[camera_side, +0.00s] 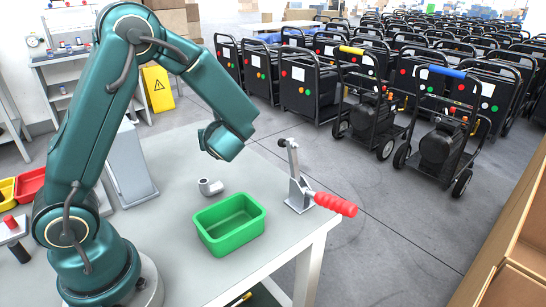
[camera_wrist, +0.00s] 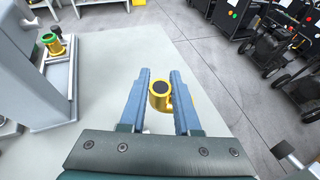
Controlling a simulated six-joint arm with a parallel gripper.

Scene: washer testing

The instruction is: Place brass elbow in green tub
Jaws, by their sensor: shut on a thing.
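The brass elbow (camera_wrist: 166,103) shows yellow with a dark round opening in the wrist view. It sits between the two blue-grey fingers of my gripper (camera_wrist: 161,92), which is shut on it. In the side view my wrist is raised above the table, and the fingers and the brass elbow are hidden behind it. The green tub (camera_side: 203,229) stands on the table near its front edge, below my wrist. Its visible inside looks empty. The tub does not show in the wrist view.
A grey elbow (camera_side: 210,187) lies on the table just behind the tub. A toggle clamp with a red handle (camera_side: 335,204) stands at the table's right edge. Red (camera_side: 31,184) and yellow (camera_side: 7,194) bins are at the far left. A grey stand (camera_side: 130,165) rises behind my arm.

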